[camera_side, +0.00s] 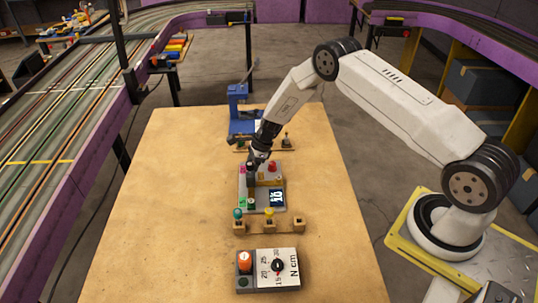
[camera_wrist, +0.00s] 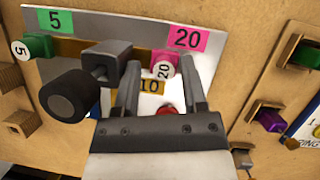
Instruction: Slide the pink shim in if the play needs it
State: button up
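In the wrist view, the pink shim (camera_wrist: 164,66), with a white end marked 20, lies by the pink 20 label (camera_wrist: 187,39) on the grey plate (camera_wrist: 120,25). My gripper (camera_wrist: 160,62) has its two fingers apart, one on each side of the shim. The right finger looks close to it, with a gap on the left; contact cannot be told. A green shim (camera_wrist: 36,46) marked 5 sits by the green 5 label (camera_wrist: 55,20). In the side view, my gripper (camera_side: 258,157) is over the plate's far part, hiding the shim.
A dark roller-like part (camera_wrist: 68,95) stands left of my fingers. A knob rack (camera_side: 254,226) and a dial box (camera_side: 268,285) stand nearer; a blue fixture (camera_side: 240,115) stands behind. The table's left side is clear.

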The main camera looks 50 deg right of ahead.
jog(key=shift+s+f, duration=0.1)
jog(key=shift+f, duration=0.05)
jog(key=shift+w+d, duration=0.8)
jog(key=shift+d, duration=0.05)
jog(key=a+v, duration=0.1)
jog(key=v, duration=0.7)
jog(key=s+a+r+n+h, duration=0.1)
jog(key=s+a+r+n, duration=0.2)
jog(key=s+r+n, duration=0.5)
jog(key=s+a+r+n+h, duration=0.2)
jog(key=s+a+r+n, duration=0.1)
jog(key=s+r+n, duration=0.5)
jog(key=shift+s+a+n+h, duration=0.3)
jog(key=shift+s+a+n, duration=0.1)
jog(key=shift+s+n, duration=1.05)
